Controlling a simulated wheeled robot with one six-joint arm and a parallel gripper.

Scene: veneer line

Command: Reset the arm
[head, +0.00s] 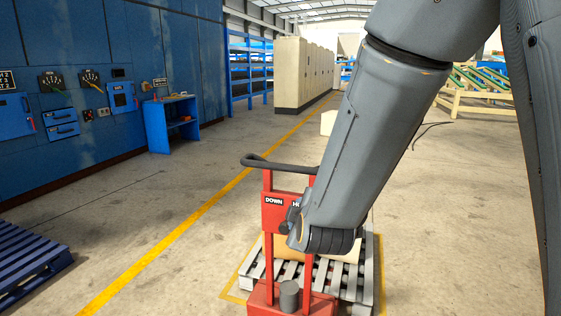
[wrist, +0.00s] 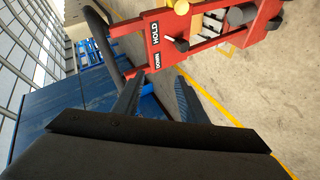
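My grey arm reaches down from the upper right in the head view, its wrist end in front of a red hand truck (head: 273,217). My gripper is not clearly seen there. In the wrist view my gripper (wrist: 158,84) has its two dark fingers apart, with nothing between them. The red hand truck, with its DOWN and HOLD panel (wrist: 168,42), shows beyond the fingertips. Its dark handle bar (wrist: 103,42) is left of the fingers. Whether a finger touches the truck is unclear.
A grey slatted pallet (head: 262,268) with a light load stands behind the truck. Blue cabinets (head: 70,60) line the left wall, with a small blue stand (head: 158,125) beside them. A blue pallet (head: 25,260) lies at lower left. The floor along the yellow line is clear.

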